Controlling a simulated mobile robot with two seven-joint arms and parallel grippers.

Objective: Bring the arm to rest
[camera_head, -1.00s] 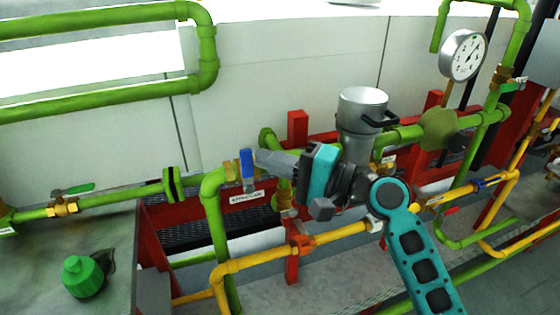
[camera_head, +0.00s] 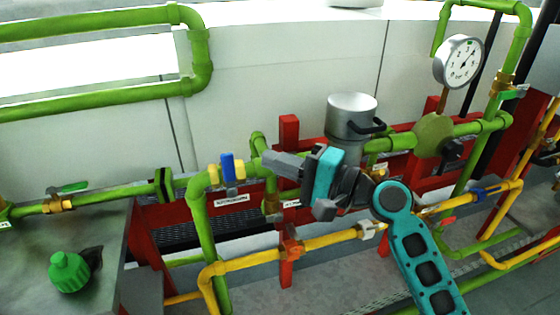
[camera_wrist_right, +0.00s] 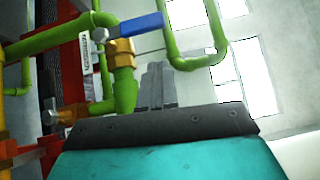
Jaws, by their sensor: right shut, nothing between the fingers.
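My right gripper (camera_head: 270,160) is shut and empty in the head view, its fingers pointing left. It is a little to the right of the blue valve handle (camera_head: 228,167), with a gap between them. The handle sits on a brass valve in the green pipe (camera_head: 197,205). In the right wrist view the closed fingers (camera_wrist_right: 155,85) stand up at the middle, below and right of the blue handle (camera_wrist_right: 137,27) and its brass body (camera_wrist_right: 121,52). My teal and grey right arm comes in from the lower right. My left gripper is not in view.
A silver cylinder (camera_head: 352,116) with a black handle stands behind my gripper. A yellow pipe (camera_head: 255,257) runs below it. A round gauge (camera_head: 459,62) is at the upper right. A green bottle-like object (camera_head: 69,272) sits on the grey surface at the lower left.

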